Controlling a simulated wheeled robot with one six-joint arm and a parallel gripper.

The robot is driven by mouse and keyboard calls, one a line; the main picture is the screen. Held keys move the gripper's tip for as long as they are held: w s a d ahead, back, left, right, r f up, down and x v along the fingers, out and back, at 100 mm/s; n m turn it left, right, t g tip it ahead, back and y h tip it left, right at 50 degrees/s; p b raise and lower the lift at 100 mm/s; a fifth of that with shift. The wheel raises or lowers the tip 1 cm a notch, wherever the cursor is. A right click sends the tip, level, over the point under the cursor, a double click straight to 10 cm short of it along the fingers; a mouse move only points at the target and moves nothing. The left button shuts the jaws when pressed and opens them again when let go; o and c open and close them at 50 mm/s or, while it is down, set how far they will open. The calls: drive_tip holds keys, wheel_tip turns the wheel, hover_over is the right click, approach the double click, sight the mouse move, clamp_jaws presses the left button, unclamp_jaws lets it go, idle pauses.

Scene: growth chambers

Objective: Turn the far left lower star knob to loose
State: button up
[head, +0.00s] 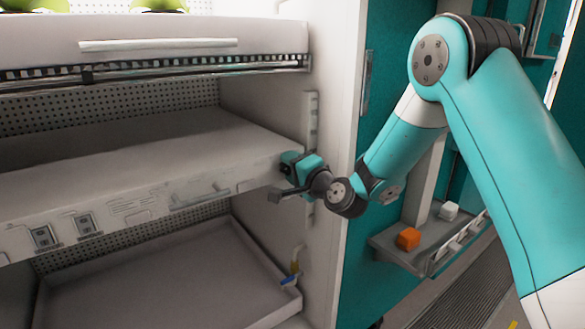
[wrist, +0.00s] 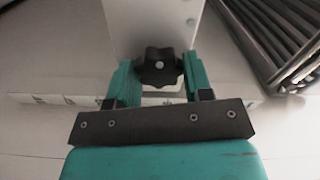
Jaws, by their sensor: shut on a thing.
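In the wrist view a black star knob (wrist: 160,66) with a pale centre sits on a white upright. My gripper (wrist: 158,74) has a teal finger on each side of the knob and is shut on it. In the head view my gripper (head: 282,180) reaches the right end of the middle shelf, at the chamber's right side wall. The knob is hidden there behind the gripper. I cannot tell from the frames whether the knob is tight or loose.
The white shelf (head: 130,165) runs left from my gripper, with a lower tray (head: 160,285) beneath. A slotted rail (head: 311,120) stands on the side wall. To the right, a small grey ledge (head: 390,250) holds an orange block (head: 408,239) and a white block (head: 449,210).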

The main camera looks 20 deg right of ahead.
drive_tip(key=o, duration=0.9)
drive_tip(key=shift+s, duration=0.15)
drive_tip(key=shift+b+v, duration=7.2)
drive_tip(key=shift+v, duration=1.45)
